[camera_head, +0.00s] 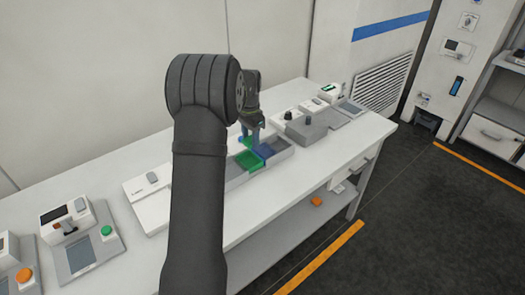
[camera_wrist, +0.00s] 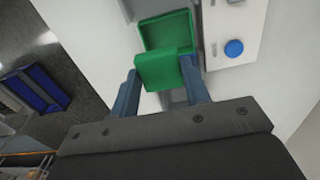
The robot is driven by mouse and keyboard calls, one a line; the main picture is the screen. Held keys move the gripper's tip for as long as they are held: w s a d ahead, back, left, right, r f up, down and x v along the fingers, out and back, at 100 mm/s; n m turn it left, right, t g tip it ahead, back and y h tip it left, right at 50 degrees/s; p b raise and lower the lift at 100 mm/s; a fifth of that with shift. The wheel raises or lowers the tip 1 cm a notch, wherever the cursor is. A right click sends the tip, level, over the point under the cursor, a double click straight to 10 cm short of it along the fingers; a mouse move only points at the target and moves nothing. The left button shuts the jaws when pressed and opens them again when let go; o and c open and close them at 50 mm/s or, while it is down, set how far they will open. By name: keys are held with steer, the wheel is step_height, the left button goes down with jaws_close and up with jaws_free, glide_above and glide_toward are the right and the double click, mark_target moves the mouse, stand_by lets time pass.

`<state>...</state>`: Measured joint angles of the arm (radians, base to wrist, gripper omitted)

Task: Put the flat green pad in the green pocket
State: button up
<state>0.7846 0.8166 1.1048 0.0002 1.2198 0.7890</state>
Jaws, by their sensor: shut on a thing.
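The flat green pad (camera_wrist: 157,73) is held between the two blue-grey fingers of my gripper (camera_wrist: 160,68) in the wrist view. The green pocket (camera_wrist: 166,29) shows just beyond the pad, and the pad overlaps its near part in the picture. I cannot tell whether the pad touches the pocket. In the head view my gripper (camera_head: 250,134) is over the tray on the bench, and the green pocket (camera_head: 246,161) lies just below it. My arm and gripper partly hide the pad there.
A blue pocket (camera_head: 269,149) adjoins the green one in the grey tray. A white box with a blue button (camera_wrist: 234,48) stands beside the pocket in the wrist view. Grey and white devices (camera_head: 306,127) stand to the right on the white bench (camera_head: 345,145).

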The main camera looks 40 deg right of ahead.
mark_target(248, 138)
steer(key=shift+w+f, duration=0.1)
steer(key=shift+w, duration=0.6)
steer(key=shift+f, duration=3.9)
steer(key=o, duration=1.1)
steer(key=shift+c, duration=0.2)
step_height(248, 138, up, 17)
steer(key=shift+r, duration=0.2)
